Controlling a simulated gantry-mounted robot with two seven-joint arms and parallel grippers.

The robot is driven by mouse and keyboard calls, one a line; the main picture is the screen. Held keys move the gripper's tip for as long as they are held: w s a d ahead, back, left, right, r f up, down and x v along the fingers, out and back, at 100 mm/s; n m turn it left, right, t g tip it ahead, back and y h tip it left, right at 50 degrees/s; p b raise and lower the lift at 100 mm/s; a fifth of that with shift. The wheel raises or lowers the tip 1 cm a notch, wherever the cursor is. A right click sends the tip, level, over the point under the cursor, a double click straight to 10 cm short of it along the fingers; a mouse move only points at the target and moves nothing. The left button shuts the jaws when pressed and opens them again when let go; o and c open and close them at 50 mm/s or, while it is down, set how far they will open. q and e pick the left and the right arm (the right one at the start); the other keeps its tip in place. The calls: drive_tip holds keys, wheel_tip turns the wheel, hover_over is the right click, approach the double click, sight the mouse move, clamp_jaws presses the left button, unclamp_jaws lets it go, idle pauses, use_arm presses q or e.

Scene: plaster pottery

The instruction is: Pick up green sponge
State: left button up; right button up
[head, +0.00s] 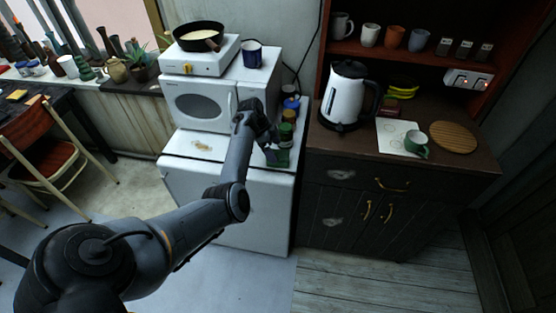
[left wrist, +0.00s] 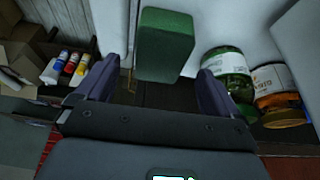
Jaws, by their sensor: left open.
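The green sponge (left wrist: 166,42) is a dark green block in the left wrist view, upright against a pale surface. In the head view, a green patch that looks like it (head: 278,158) shows on the white cabinet, partly hidden by my gripper. My left gripper (left wrist: 160,75) is open, with a finger on each side of the sponge's near end. Gaps show on both sides, and it holds nothing. In the head view the left gripper (head: 262,132) is beside the microwave. My right gripper is in neither view.
A green-lidded jar (left wrist: 228,68) and an orange jar (left wrist: 275,90) stand close right of the gripper. Paint tubes (left wrist: 70,66) lie to the left. The microwave (head: 200,104) is left of the arm, and the kettle (head: 347,95) stands on the dark counter (head: 465,172) to the right.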

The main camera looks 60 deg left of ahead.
sight(277, 154)
use_arm(q)
drive_tip(key=shift+b+x, duration=0.5)
drive_tip(key=shift+x, duration=2.15)
drive_tip(key=shift+s+a, duration=0.1)
drive_tip(key=c, duration=0.9)
